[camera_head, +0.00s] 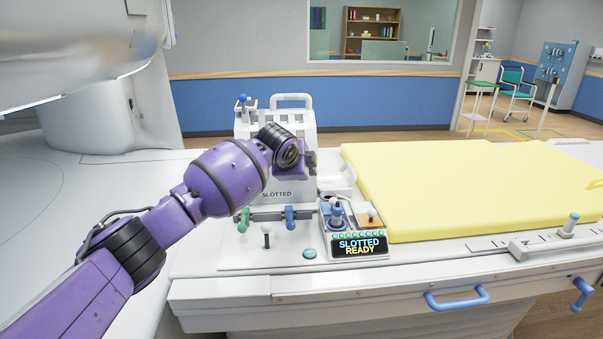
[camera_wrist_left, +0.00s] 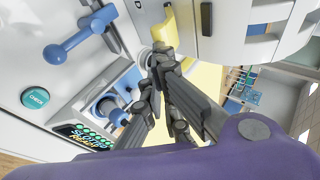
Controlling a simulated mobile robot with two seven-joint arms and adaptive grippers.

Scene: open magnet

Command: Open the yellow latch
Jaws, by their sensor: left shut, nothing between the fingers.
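A yellow piece (camera_wrist_left: 183,28) that looks like the latch shows at the top of the left wrist view, beside a white housing. In the head view my arm hides it. My left gripper (camera_wrist_left: 160,58) is shut and empty, with its fingertips just below and left of the yellow piece in the left wrist view. I cannot tell whether they touch it. In the head view the purple left arm reaches in front of the white unit (camera_head: 275,192) marked "SLOTTED", and the fingers (camera_head: 309,163) are mostly hidden behind the wrist. My right gripper is not in view.
A control box (camera_head: 358,243) reading "SLOTTED READY" stands right of the unit. A green handle (camera_head: 243,220), a blue handle (camera_head: 290,217) and a white-topped lever (camera_head: 266,231) stand in front. A yellow pad (camera_head: 465,185) covers the table to the right.

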